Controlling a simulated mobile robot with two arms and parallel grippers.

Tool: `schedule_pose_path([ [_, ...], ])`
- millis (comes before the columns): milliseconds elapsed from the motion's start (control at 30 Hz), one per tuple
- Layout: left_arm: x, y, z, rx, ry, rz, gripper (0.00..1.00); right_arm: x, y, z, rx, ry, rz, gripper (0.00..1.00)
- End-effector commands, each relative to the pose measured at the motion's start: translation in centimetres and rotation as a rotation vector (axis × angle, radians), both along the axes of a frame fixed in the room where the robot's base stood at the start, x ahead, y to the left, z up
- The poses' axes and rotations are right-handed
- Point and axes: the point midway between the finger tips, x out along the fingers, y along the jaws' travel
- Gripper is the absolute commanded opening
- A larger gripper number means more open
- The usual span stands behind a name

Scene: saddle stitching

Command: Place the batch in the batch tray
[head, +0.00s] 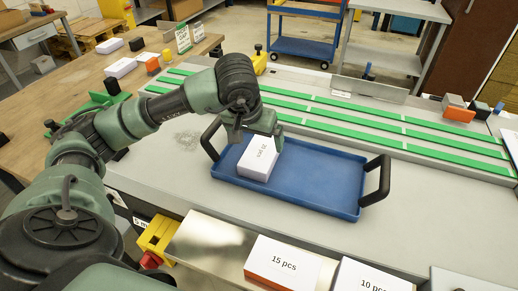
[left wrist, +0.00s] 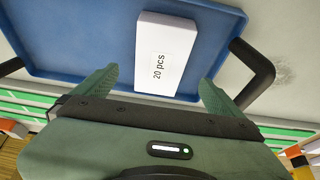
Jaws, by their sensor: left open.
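A white batch (head: 259,158) labelled "20 pcs" lies in the blue batch tray (head: 320,187), near the tray's left end in the head view. In the left wrist view the batch (left wrist: 165,55) lies flat on the blue tray floor (left wrist: 90,40). My left gripper (head: 252,140) is over the left end of the tray, just behind the batch. In the left wrist view its two green fingers (left wrist: 155,85) are spread wide and nothing is between their tips; the batch lies just beyond them. My right gripper does not show.
The tray has black handles at its left (head: 211,135) and right (head: 378,181) ends. White boxes labelled "15 pcs" (head: 284,262) and "10 pcs" (head: 373,275) stand at the front edge. Green strips (head: 370,118) run behind the tray. The tray's right part is empty.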

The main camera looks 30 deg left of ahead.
Motion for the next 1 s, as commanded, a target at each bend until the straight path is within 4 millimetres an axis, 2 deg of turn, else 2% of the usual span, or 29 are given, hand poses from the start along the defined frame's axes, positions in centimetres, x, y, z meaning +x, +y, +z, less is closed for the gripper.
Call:
schedule_pose_path([
  [100, -0.8, -0.2, 2.1, 0.002, -0.005, -0.002, 0.99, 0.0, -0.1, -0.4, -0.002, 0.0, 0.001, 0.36],
  [300, -1.6, -0.4, 3.9, 0.0, -0.001, 0.0, 0.99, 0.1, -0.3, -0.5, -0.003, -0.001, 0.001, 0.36],
  [867, -1.7, -0.4, 4.2, 0.001, 0.001, 0.0, 0.99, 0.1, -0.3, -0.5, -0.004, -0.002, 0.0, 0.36],
  [1000, -1.7, -0.4, 5.2, 0.001, 0.0, 0.0, 0.99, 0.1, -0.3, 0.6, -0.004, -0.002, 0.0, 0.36],
])
